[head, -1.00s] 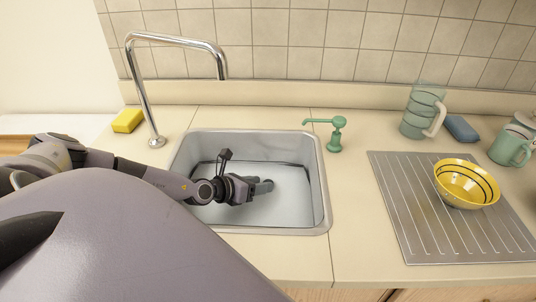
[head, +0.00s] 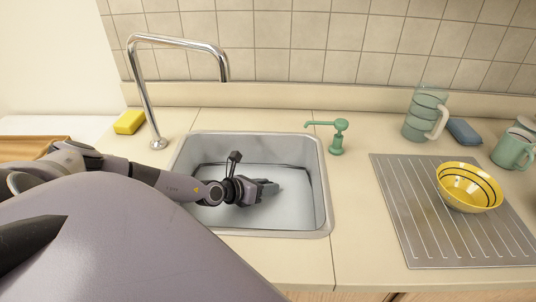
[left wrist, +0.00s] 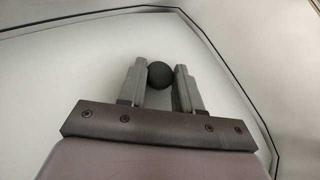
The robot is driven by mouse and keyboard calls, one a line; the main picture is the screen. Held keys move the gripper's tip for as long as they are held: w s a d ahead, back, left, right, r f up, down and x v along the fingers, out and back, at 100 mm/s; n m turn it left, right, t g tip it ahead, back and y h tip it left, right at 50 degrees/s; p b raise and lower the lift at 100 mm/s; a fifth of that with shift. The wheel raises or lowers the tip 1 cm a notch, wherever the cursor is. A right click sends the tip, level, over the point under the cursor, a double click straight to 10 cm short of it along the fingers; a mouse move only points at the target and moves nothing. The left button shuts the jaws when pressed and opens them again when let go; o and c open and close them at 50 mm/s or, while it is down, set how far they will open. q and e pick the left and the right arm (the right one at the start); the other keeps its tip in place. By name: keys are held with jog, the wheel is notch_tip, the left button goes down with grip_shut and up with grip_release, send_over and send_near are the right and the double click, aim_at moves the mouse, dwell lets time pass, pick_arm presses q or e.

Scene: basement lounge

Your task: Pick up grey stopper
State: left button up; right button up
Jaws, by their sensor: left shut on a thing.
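The grey stopper (left wrist: 160,74) shows in the left wrist view as a dark round thing between the fingertips of my left gripper (left wrist: 160,78). Both fingers are closed against its sides. In the head view my left gripper (head: 274,187) is inside the sink (head: 300,212), above its pale bottom. The stopper cannot be made out in the head view, where the gripper hides it. My right gripper is not in view.
A chrome tap (head: 146,95) arches at the sink's back left, near a yellow sponge (head: 129,122). A green soap dispenser (head: 338,136) stands right of the sink. A yellow bowl (head: 468,190) sits on the ridged drainboard (head: 415,235). Counter in front is clear.

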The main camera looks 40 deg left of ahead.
pick_arm(q)
jog(key=shift+r, duration=0.1)
jog(key=shift+r, duration=0.45)
notch_tip(320, 180, up, 19)
jog(key=p, duration=0.1)
dwell(0.5)
